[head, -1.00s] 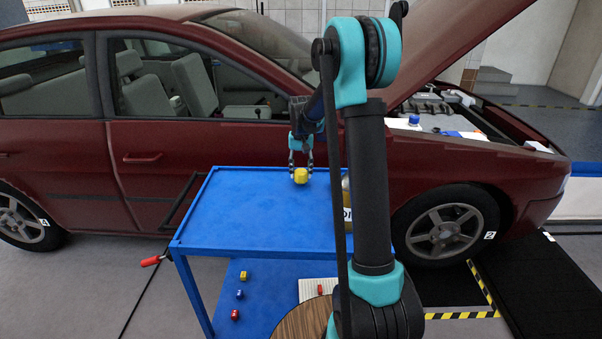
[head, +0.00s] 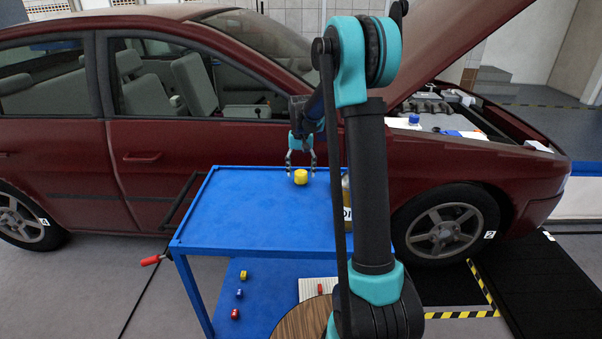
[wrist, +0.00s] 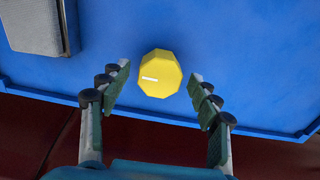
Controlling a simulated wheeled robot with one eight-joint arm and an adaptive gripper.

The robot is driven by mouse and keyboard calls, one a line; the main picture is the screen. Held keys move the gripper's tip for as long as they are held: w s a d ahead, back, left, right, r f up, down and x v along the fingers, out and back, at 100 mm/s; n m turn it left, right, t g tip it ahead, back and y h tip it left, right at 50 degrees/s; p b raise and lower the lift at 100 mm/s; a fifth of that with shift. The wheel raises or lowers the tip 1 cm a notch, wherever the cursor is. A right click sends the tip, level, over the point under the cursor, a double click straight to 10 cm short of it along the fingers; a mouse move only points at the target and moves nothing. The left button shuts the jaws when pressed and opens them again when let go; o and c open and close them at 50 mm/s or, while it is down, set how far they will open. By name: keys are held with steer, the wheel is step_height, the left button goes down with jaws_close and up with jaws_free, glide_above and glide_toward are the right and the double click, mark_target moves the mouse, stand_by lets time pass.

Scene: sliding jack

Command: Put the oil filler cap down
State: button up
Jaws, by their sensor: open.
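The yellow oil filler cap (head: 300,177) stands on the blue top of the cart (head: 250,215), near its far edge. It also shows in the wrist view as a yellow many-sided cap (wrist: 160,73) with a small white mark. My gripper (head: 301,161) is directly above the cap, with its fingers spread. In the wrist view my gripper (wrist: 160,75) is open, one finger on each side of the cap, with blue gaps between. Neither finger touches the cap.
An oil container (head: 347,212) stands at the cart's right side, partly hidden by my arm. The red car (head: 150,160) with raised hood is close behind the cart. Small coloured parts (head: 239,293) lie on the lower shelf. The cart top's left is clear.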

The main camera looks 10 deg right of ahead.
mark_target(301, 172)
step_height(301, 172, up, 12)
steer(key=shift+f, duration=0.2)
stand_by(0.4)
